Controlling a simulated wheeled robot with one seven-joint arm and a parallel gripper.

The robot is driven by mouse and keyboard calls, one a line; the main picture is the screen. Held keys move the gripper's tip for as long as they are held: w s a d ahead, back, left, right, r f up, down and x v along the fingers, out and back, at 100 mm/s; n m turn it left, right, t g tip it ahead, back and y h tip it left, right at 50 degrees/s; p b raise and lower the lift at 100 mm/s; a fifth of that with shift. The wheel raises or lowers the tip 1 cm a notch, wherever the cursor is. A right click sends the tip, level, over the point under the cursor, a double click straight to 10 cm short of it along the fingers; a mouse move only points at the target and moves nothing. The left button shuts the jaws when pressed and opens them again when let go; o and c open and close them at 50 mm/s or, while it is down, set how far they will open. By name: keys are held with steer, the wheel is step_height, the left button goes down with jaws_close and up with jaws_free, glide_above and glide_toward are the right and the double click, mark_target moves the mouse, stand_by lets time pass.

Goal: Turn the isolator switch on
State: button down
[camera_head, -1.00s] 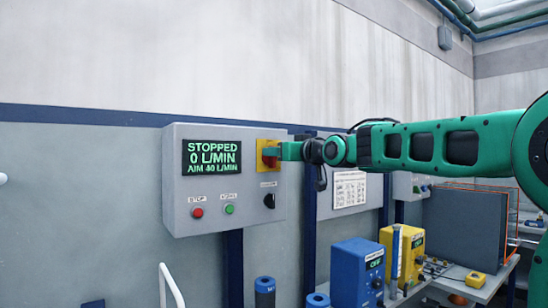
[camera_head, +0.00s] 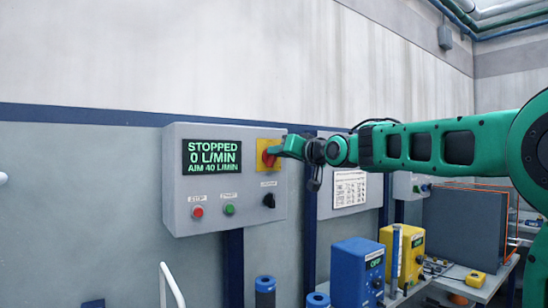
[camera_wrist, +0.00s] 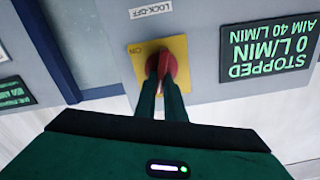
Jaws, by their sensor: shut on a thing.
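The isolator switch is a red rotary knob (camera_wrist: 168,68) on a yellow plate (camera_wrist: 139,66), on the front of a grey control box (camera_head: 235,220). In the head view the yellow plate (camera_head: 262,138) shows at the box's upper right. My gripper (camera_wrist: 163,78) is shut on the knob, one green finger on each side of its red handle. In the head view my gripper (camera_head: 277,150) hides part of the knob. An "ON" mark shows on the plate in the wrist view, and a "LOCK-OFF" label sits beside the plate.
The box's display (camera_head: 211,157) reads STOPPED, 0 L/MIN, AIM 40 L/MIN. Below it are a red button (camera_head: 198,211), a green button (camera_head: 229,209) and a black selector knob (camera_head: 269,200). Blue (camera_head: 357,278) and yellow (camera_head: 402,255) units stand lower right.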

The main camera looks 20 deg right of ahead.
steer(key=shift+w+d+f+m, duration=0.1)
steer(key=shift+d+f+m, duration=0.2)
steer(key=shift+m, duration=2.05)
steer(key=shift+w+d+f+m, duration=0.15)
steer(key=shift+f+m, duration=0.2)
steer(key=shift+m, duration=1.95)
steer(key=shift+s+d+f+m, duration=0.1)
steer(key=shift+d+f+m, duration=0.2)
steer(key=shift+m, duration=2.05)
steer(key=shift+f+m, duration=0.1)
steer(key=shift+m, duration=0.2)
steer(key=c, duration=1.8)
jaws_free()
steer(key=shift+c, duration=0.2)
steer(key=shift+a, duration=0.1)
steer(key=v, duration=1)
steer(key=shift+s, duration=0.3)
